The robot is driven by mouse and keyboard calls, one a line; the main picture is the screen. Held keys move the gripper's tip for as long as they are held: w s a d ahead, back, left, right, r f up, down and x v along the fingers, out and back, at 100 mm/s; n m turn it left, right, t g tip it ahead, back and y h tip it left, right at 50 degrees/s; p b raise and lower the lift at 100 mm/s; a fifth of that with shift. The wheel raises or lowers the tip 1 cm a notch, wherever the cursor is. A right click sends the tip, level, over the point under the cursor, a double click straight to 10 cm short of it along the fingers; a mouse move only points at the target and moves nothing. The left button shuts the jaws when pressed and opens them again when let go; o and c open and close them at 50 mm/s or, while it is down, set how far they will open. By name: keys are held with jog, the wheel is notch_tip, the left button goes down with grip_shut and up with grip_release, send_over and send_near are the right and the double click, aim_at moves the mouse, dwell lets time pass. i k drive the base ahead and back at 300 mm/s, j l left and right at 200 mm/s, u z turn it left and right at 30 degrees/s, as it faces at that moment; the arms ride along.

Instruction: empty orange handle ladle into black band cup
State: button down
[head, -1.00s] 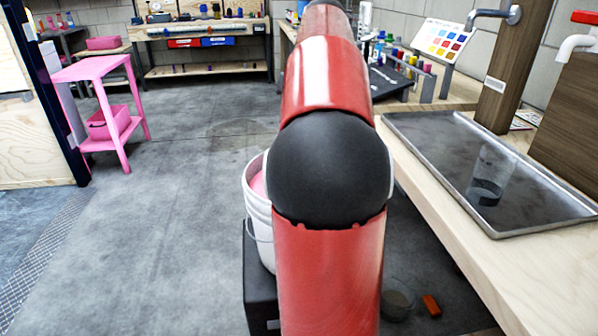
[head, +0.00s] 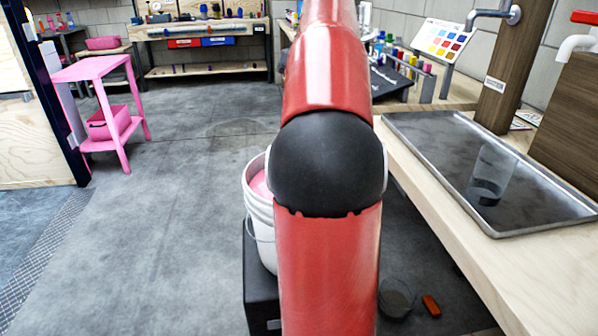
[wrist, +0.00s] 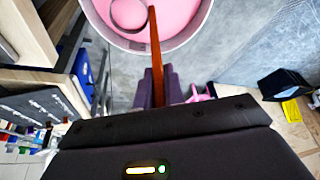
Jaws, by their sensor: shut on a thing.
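My gripper (wrist: 158,88) is shut on the orange handle (wrist: 155,50) of the ladle in the wrist view. The ladle's round bowl (wrist: 128,28) shows over the pink contents of the white bucket (wrist: 150,45). Pink shows inside the bowl's rim, but I cannot tell whether the bowl is filled. In the head view my arm hides the gripper and ladle. The bucket (head: 262,235) shows partly behind my arm there. A clear cup with a black band (head: 487,187) stands upright on the grey tray at right.
The grey metal tray (head: 540,215) lies on the wooden counter (head: 450,235), beneath a tap (head: 495,14). A pink shelf stand (head: 95,70) is at left. A dark round thing (head: 397,298) and an orange block (head: 431,306) lie low beside the counter. The floor at left is clear.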

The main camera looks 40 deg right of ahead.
aim_at(495, 164)
jog(key=k+j, duration=0.8)
